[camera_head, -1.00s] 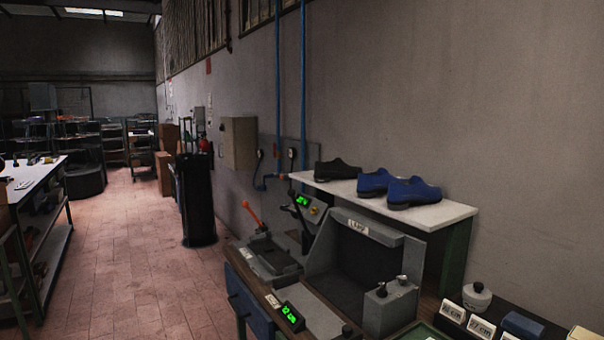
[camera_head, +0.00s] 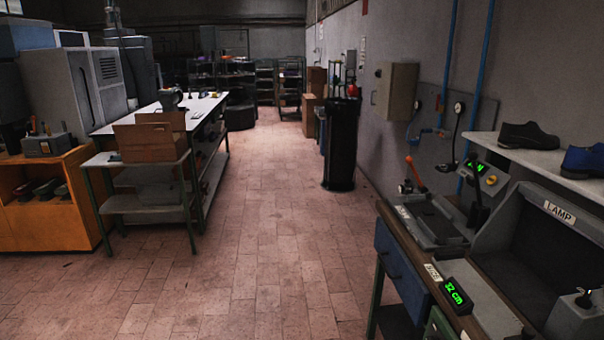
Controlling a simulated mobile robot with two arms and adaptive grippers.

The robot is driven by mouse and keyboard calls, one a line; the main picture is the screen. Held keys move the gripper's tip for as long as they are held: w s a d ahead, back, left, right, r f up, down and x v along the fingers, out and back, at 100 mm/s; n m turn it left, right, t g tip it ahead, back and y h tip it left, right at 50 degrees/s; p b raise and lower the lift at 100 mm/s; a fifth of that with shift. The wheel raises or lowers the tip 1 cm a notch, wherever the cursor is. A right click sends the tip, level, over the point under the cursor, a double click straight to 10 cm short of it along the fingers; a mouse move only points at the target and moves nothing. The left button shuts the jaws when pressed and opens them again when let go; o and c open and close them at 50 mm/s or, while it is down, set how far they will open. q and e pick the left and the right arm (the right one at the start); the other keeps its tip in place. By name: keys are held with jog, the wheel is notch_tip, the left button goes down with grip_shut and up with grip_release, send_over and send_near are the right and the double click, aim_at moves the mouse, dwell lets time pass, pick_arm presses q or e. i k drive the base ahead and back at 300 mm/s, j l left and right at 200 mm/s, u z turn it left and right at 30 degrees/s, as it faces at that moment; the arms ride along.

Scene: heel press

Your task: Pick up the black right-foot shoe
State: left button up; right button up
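A black shoe (camera_head: 528,136) sits on the white shelf (camera_head: 545,160) at the right, above the machine bench. I cannot tell from here which foot it is for. A blue shoe (camera_head: 584,161) stands to its right on the same shelf, partly cut off by the picture edge. Neither of my grippers shows in this view.
The bench at the right holds a lever press (camera_head: 432,218), a grey lamp box (camera_head: 515,235) and a green-lit display (camera_head: 457,296). A black bin (camera_head: 341,145) stands by the wall. A cart with cardboard boxes (camera_head: 150,142) stands left. The tiled floor (camera_head: 260,230) between is clear.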

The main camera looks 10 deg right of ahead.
aim_at(530, 134)
jog(key=i+j+z, duration=0.2)
jog(key=i, duration=1.75)
jog(key=l, duration=0.1)
